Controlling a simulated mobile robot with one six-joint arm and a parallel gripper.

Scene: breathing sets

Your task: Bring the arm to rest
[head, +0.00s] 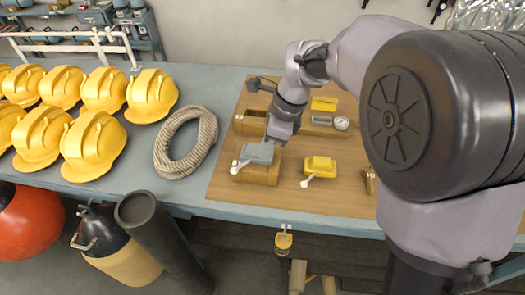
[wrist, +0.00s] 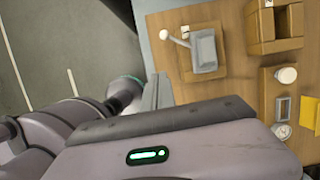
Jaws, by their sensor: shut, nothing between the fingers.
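My gripper (head: 268,138) hangs from my bent arm over the wooden board (head: 232,190) on the bench. It is shut and holds nothing. In the head view its tip overlaps the upper edge of a grey device (head: 259,153) with a pale knob, on a wooden block (head: 258,174). In the wrist view my gripper (wrist: 158,90) shows edge-on, left of that grey device (wrist: 204,48), with a visible gap between them. My arm's large dark joint hides the right part of the board.
A yellow device (head: 320,165) with a pale knob lies right of the block. A wooden box (head: 250,122) and a holder with a round gauge (head: 341,122) stand behind. A rope coil (head: 162,152) and several yellow helmets (head: 93,147) fill the bench's left.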

